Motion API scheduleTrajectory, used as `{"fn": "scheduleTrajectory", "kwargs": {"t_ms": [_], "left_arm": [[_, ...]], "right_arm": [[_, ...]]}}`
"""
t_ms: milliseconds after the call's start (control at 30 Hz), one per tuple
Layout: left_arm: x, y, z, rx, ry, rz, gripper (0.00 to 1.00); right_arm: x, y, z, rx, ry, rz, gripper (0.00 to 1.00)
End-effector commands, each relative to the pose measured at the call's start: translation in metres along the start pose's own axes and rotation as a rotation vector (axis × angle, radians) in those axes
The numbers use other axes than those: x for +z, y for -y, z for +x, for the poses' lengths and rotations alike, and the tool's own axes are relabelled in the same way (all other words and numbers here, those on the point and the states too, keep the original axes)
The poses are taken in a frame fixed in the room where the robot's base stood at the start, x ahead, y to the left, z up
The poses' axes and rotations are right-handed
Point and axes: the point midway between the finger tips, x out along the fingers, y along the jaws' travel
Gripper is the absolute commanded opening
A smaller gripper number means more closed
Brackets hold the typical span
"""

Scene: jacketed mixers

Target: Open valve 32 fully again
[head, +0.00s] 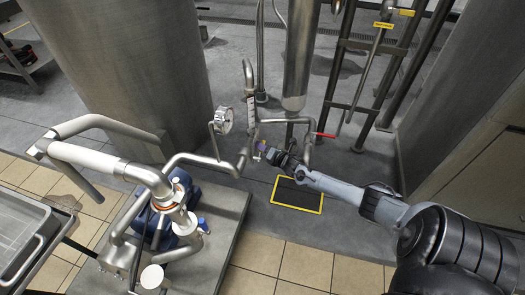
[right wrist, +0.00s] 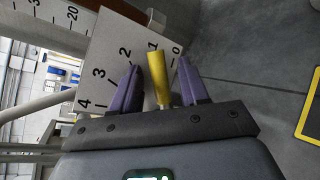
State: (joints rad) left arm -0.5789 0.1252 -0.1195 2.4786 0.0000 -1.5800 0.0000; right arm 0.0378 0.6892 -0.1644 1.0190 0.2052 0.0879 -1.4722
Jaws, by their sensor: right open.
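My right gripper (head: 271,157) is at the pipework in the middle of the head view, beside the vertical pipe. In the right wrist view its two purple fingers (right wrist: 158,90) are apart. A yellow handle (right wrist: 156,78) stands in the gap between them, with visible space on both sides. A white plate (right wrist: 108,62) with black scale numbers lies behind the fingers. In the head view the arm and gripper largely hide this handle. No valve number is readable. My left gripper is out of view.
A red lever (head: 325,135) sticks out right of the gripper. A round gauge (head: 223,120) is on the left pipe. A blue pump (head: 183,190) stands on a grey plinth (head: 225,215). A yellow-edged dark floor panel (head: 297,194) lies below. Large steel tanks (head: 125,65) flank the pipes.

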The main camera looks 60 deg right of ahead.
Motion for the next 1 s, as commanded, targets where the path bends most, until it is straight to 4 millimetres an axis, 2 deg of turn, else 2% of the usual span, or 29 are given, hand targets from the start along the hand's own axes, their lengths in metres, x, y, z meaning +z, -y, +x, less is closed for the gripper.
{"fn": "scheduleTrajectory", "kwargs": {"t_ms": [167,500,567,800,1000], "left_arm": [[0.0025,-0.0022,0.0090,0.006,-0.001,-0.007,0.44],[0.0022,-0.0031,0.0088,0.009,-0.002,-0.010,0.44],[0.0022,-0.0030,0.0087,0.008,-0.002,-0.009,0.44],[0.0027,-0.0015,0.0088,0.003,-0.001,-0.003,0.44],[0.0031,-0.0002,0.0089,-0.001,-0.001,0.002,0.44]], "right_arm": [[-0.0009,0.0003,0.0120,0.000,0.000,0.000,0.44],[-0.0001,-0.0004,0.0136,0.000,-0.001,0.000,0.44],[-0.0002,-0.0004,0.0136,0.000,-0.001,0.001,0.37],[-0.0003,-0.0004,0.0135,0.000,-0.001,0.001,0.00],[-0.0004,-0.0004,0.0135,0.000,-0.001,0.001,0.00]]}}
